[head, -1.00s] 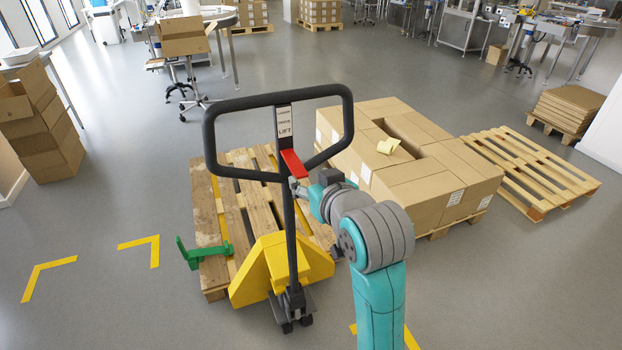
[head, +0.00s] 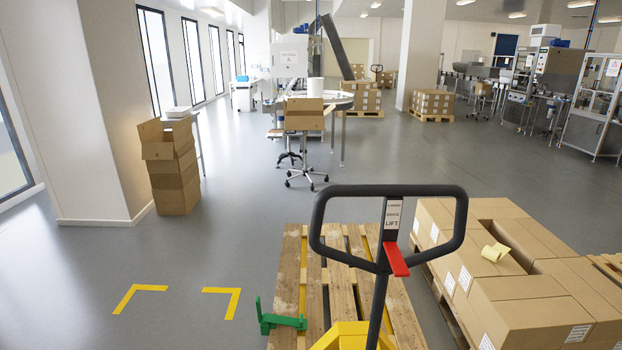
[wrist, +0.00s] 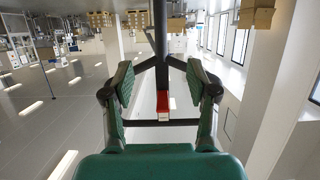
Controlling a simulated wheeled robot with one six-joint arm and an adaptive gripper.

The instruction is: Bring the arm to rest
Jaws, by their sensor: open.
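My gripper (wrist: 160,82) shows only in the wrist view, with its two green-padded fingers spread wide and nothing between the pads. The pallet truck's black handle loop (head: 313,232) stands upright at lower right of centre in the head view, with a red lever (head: 397,260) and a yellow body (head: 352,337). In the wrist view, which is upside down, the black handle (wrist: 158,123) and red lever (wrist: 165,101) appear beyond the fingers, apart from them. My arm is out of the head view.
A wooden pallet (head: 290,278) with a green bracket (head: 280,320) lies at the truck. Stacked cartons (head: 540,300) stand close on the right. Open floor with yellow corner marks (head: 135,290) lies left. A carton stack (head: 175,185) stands by the pillar.

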